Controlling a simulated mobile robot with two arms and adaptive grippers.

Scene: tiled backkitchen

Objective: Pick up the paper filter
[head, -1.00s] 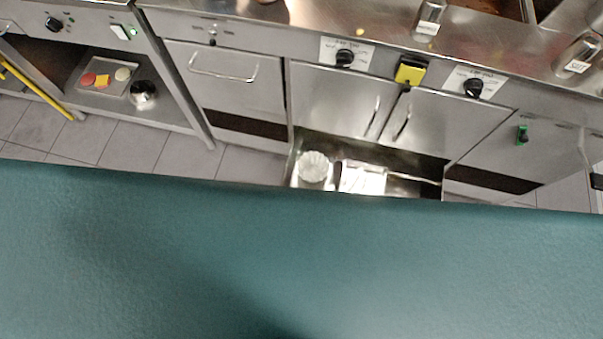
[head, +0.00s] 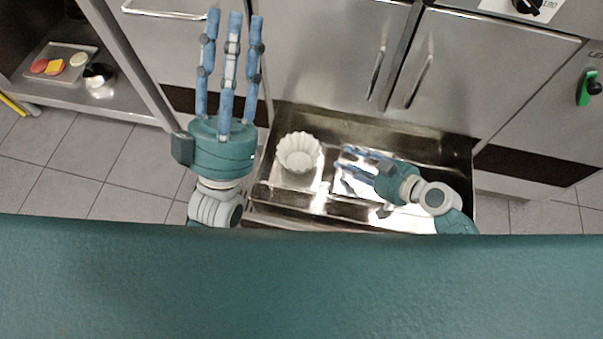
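The paper filter (head: 298,153) is a white fluted cup shape. It sits in the left part of an open metal drawer (head: 380,130) low in front of me. My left gripper (head: 232,22) is to the left of the filter, raised in front of the cabinet, with its blue fingers extended and apart; it is open and empty. My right gripper (head: 346,168) is over the drawer, to the right of the filter and apart from it. Its fingers point left toward the filter and are spread, with nothing seen between them.
Steel cabinet doors (head: 465,70) with handles stand behind the drawer. At the left, a low shelf holds a tray (head: 45,72) of coloured pieces and a small metal pot (head: 98,77). A green switch (head: 588,88) is on the right cabinet. Tiled floor (head: 80,170) is clear at the left.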

